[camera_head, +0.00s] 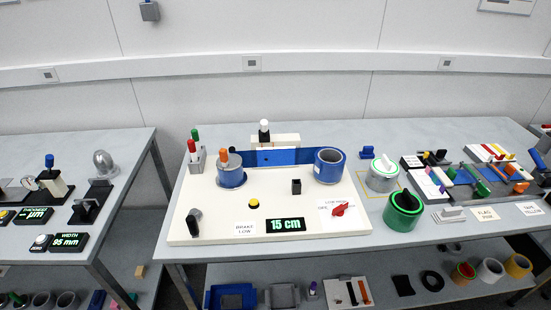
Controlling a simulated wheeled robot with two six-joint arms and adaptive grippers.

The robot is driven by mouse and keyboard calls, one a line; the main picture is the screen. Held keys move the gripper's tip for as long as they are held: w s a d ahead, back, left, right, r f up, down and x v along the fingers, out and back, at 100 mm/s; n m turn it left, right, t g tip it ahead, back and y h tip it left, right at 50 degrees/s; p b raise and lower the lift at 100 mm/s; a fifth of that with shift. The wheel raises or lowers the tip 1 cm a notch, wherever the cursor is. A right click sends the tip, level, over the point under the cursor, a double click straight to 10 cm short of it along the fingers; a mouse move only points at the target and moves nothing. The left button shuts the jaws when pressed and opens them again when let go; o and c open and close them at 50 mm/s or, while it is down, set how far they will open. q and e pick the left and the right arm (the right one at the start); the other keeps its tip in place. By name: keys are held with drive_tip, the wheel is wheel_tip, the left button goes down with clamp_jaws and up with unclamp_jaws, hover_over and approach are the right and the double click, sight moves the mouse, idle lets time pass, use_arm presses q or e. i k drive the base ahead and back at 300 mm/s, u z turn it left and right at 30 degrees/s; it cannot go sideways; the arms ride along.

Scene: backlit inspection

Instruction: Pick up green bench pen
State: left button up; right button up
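A green pen (195,135) stands upright at the back left of the white board on the middle table. Its lower part is hidden behind a red-capped pen (192,147) and a grey holder (196,162). Both pens appear to stand in this holder. Another green, pen-like piece (483,188) lies among coloured parts on the right of the table. I cannot tell from the picture which of the two is the bench pen. Neither of my grippers can be made out in the head view.
Right of the holder, an orange-topped piece (224,157) stands at a blue-and-grey roll (230,174). A larger blue roll (329,166), a green roll (403,212) and a 15 cm display (286,225) are farther right. A gap separates the left table (125,150).

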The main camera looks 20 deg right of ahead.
sight(194, 132)
drive_tip(key=u, duration=1.25)
drive_tip(key=i, duration=0.75)
drive_tip(key=z, duration=1.6)
